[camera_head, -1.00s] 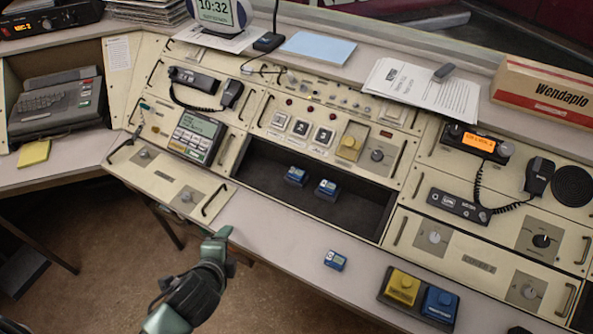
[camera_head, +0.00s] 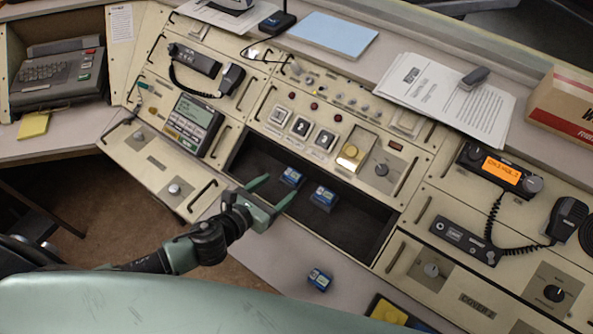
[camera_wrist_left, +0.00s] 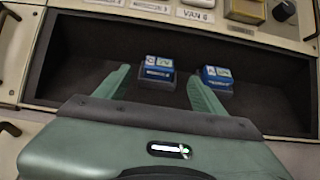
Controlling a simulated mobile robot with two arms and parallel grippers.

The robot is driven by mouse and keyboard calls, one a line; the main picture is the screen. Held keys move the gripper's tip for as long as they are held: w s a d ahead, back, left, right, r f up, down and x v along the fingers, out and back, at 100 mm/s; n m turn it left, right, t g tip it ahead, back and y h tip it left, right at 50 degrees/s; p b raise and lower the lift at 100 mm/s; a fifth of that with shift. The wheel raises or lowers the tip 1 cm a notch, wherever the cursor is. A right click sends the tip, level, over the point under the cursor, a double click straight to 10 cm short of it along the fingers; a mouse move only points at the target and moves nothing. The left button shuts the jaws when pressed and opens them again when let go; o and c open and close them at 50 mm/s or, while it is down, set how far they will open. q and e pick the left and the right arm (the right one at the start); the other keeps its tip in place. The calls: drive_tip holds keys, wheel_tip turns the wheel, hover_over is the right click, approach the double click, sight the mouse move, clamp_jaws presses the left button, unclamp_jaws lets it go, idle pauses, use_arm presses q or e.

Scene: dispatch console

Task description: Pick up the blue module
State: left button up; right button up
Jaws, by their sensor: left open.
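Two small blue modules with light labels sit in the dark recess of the console. The left one (camera_head: 291,177) also shows in the left wrist view (camera_wrist_left: 158,70), between the fingertips in the picture. The right one (camera_head: 323,197) shows in the left wrist view (camera_wrist_left: 217,78) just beyond the right fingertip. A third blue module (camera_head: 319,279) lies on the desk ledge in front. My left gripper (camera_head: 280,190) is open and empty at the recess's front opening, pointing at the modules, short of them. My right gripper is not in view.
The recess (camera_head: 358,226) has a dark floor and raised console panels around it. A yellow button unit (camera_head: 388,312) stands on the ledge at lower right, partly hidden. A radio handset (camera_head: 568,218) with a coiled cord is at right. A large green surface covers the bottom left.

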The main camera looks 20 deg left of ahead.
sight(290, 178)
use_arm(q)
drive_tip(key=shift+x, duration=0.85)
drive_tip(key=x, duration=0.3)
drive_tip(key=shift+p, duration=0.35)
drive_tip(key=shift+w+f, duration=0.1)
drive_tip(key=shift+w, duration=0.15)
drive_tip(key=shift+w+d+f, duration=0.1)
drive_tip(key=c, duration=1.5)
clamp_jaws()
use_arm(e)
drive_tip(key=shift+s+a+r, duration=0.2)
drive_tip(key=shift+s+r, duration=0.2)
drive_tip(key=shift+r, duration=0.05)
